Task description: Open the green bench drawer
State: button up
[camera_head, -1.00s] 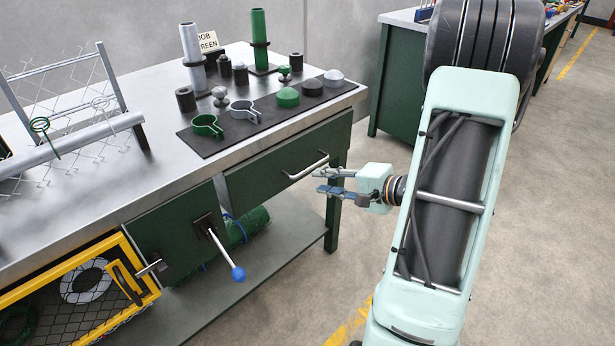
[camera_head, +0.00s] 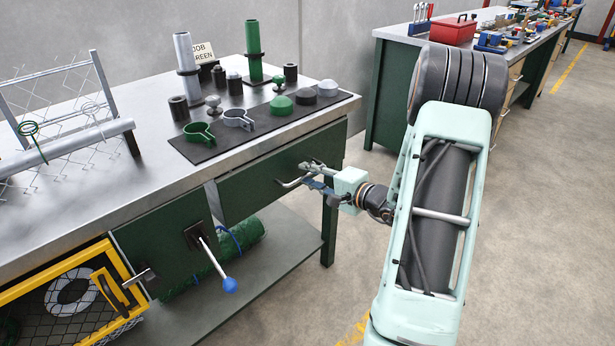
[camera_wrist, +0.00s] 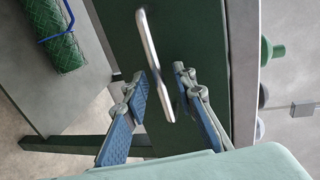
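The green bench drawer (camera_head: 262,180) is under the right part of the metal worktop, and its front looks about flush with the bench. Its silver bar handle (camera_head: 288,184) is partly hidden by my gripper (camera_head: 312,174) in the head view. In the wrist view my gripper (camera_wrist: 167,76) has its two fingers spread apart. The handle (camera_wrist: 146,45) runs into the space between them, with its near end between the fingers. I see no finger clearly closed on it. The drawer front (camera_wrist: 203,45) lies just beyond the fingers.
A lever with a blue knob (camera_head: 229,285) sticks out left of the drawer. A yellow-framed mesh door (camera_head: 75,285) is at lower left. Open floor (camera_head: 540,230) lies to the right.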

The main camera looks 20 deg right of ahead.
jog(key=shift+w+a+f, duration=0.1)
jog(key=shift+w+a, duration=0.05)
jog(key=shift+w, duration=0.3)
grip_shut()
